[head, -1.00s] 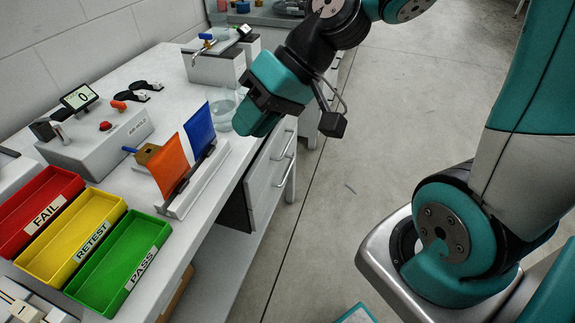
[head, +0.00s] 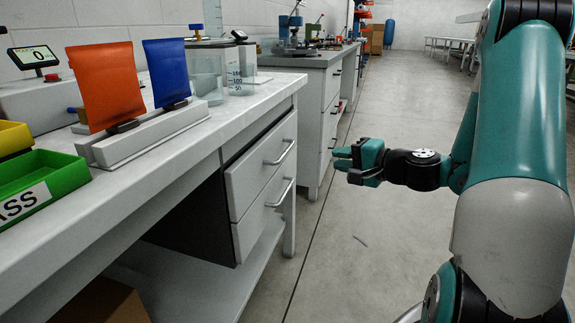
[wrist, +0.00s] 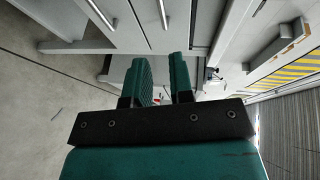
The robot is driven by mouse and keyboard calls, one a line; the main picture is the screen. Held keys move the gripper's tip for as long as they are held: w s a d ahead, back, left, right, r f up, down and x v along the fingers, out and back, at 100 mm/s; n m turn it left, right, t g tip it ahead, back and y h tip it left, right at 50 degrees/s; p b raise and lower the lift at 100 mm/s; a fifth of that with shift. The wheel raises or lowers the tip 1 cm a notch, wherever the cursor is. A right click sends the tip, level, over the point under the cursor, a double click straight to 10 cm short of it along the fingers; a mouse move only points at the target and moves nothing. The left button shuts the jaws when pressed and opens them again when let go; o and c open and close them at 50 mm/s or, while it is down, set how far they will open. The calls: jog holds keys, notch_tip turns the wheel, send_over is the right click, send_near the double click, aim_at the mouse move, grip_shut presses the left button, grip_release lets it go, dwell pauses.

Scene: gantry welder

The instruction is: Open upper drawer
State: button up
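The upper drawer (head: 258,164) is a light grey front under the white bench top, with a horizontal bar handle (head: 281,153). It looks closed. The lower drawer (head: 262,212) sits below it with a similar handle (head: 281,193) and also looks closed. My gripper (head: 338,158) is right of the handles in the head view, apart from them, with its fingers pointing left. In the wrist view my gripper (wrist: 158,68) shows two teal fingers with a gap between them and nothing held. Two bar handles show beyond the fingers; the right one (wrist: 163,12) appears to be the upper drawer's.
A second bench with drawers (head: 331,120) stands behind. The floor (head: 390,235) beside the drawers is clear.

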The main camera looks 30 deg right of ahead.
aim_at(287, 149)
jog(key=b+x, duration=0.1)
jog(key=x, duration=1.6)
grip_shut()
